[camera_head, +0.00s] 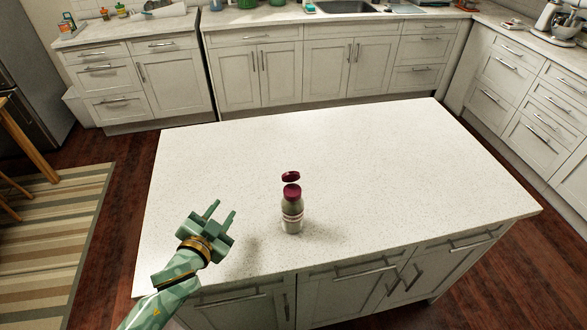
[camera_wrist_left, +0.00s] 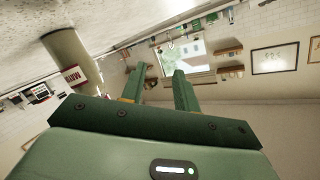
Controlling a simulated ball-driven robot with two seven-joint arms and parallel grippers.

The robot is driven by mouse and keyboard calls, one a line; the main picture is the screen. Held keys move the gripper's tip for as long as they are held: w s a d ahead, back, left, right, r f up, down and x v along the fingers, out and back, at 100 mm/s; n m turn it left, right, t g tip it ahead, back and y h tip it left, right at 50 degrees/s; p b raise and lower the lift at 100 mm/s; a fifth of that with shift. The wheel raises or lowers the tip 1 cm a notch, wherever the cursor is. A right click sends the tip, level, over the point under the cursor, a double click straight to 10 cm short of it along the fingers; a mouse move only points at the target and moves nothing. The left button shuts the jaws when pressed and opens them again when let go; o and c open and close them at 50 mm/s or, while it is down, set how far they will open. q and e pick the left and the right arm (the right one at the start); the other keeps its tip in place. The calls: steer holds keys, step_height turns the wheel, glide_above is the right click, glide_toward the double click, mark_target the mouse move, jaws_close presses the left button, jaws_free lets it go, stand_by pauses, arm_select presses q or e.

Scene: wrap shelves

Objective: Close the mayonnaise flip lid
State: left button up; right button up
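The mayonnaise bottle (camera_head: 292,212) stands upright on the white island counter, near its front edge. Its dark red flip lid (camera_head: 291,177) is open, raised above the red cap (camera_head: 292,191). My left gripper (camera_head: 223,213) is to the left of the bottle, with its two fingers apart and nothing between them. In the left wrist view the bottle body (camera_wrist_left: 72,58) shows at the left, outside the open fingers (camera_wrist_left: 160,82), and its lid is not clearly seen. My right gripper is not in view.
The island counter (camera_head: 370,150) is otherwise clear around the bottle. White cabinets (camera_head: 280,70) line the back and right. A striped rug (camera_head: 60,240) lies on the floor at the left.

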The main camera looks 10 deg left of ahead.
mark_target(289, 172)
arm_select(q)
steer(key=w+d+r+m+g+h, duration=0.2)
steer(key=w+r+m+g+h, duration=0.2)
steer(key=r+m+g+h, duration=0.85)
steer(key=w+d+f+n+h, duration=0.1)
steer(key=d, duration=0.4)
steer(key=w+d+f+t+p, duration=0.1)
steer(key=d, duration=0.4)
steer(key=w+d+f+n+t+h, duration=0.1)
steer(key=w+d+f, duration=0.1)
steer(key=d, duration=0.3)
steer(key=shift+d+n+h+p, duration=0.3)
steer(key=shift+n+h+p, duration=0.05)
steer(key=shift+p, duration=0.05)
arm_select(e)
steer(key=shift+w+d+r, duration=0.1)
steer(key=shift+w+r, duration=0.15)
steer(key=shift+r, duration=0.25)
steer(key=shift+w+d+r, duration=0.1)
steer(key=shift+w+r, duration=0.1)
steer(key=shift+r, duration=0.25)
arm_select(q)
jaws_close()
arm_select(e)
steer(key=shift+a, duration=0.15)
